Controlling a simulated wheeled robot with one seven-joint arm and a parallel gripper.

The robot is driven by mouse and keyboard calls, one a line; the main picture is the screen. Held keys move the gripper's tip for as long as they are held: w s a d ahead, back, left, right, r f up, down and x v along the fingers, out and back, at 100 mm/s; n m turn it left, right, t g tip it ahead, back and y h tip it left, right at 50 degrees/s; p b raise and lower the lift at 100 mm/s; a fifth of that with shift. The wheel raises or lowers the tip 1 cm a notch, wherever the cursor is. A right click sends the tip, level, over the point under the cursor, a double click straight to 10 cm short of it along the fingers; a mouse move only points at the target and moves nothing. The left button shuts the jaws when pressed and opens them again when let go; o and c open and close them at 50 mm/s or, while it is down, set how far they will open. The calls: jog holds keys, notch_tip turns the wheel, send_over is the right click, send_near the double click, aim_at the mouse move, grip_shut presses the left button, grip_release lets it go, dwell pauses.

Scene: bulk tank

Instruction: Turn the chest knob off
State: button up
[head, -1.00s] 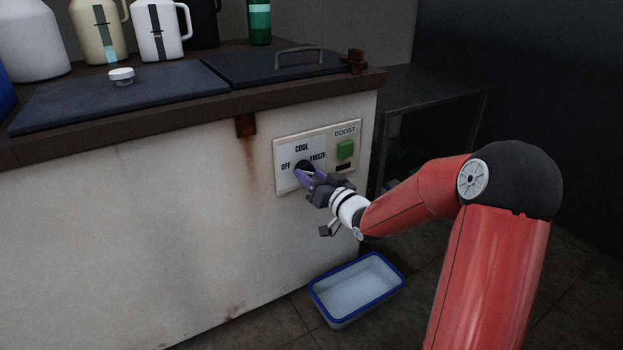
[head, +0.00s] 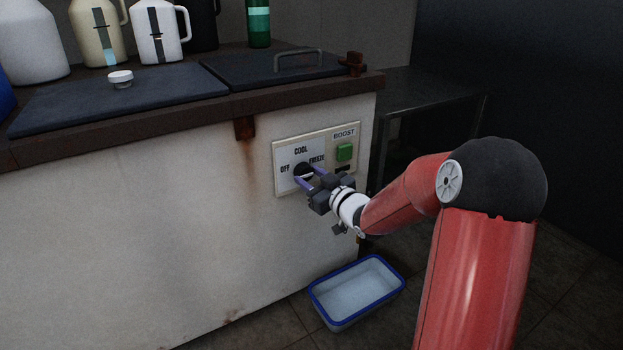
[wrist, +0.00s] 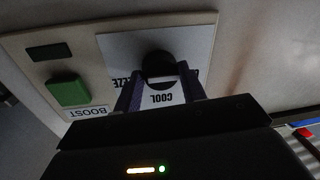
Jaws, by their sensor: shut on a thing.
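The black chest knob (head: 303,168) sits on a white dial plate marked OFF, COOL and FREEZE, on the chest's front panel. It also shows in the wrist view (wrist: 158,64), where the panel appears upside down. My gripper (head: 304,180) is at the knob, with its two purple fingers on either side. In the wrist view my gripper (wrist: 160,86) is shut on the knob, and a pale mark shows between the fingertips. Fingers and glare partly hide the knob, so I cannot tell for sure which label it points to.
A green BOOST button (head: 344,151) is right of the dial. A blue-rimmed tub (head: 330,321) stands on the floor below. Dark lids (head: 120,95), a white cap and several jugs are on the chest top. A low dark table is at the right.

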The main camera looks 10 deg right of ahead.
jog(key=o, duration=1)
jog(key=shift+c, duration=0.2)
jog(key=p+v, duration=0.1)
jog(key=v, duration=0.6)
jog(key=shift+s+d, duration=0.2)
jog(key=shift+s, duration=0.15)
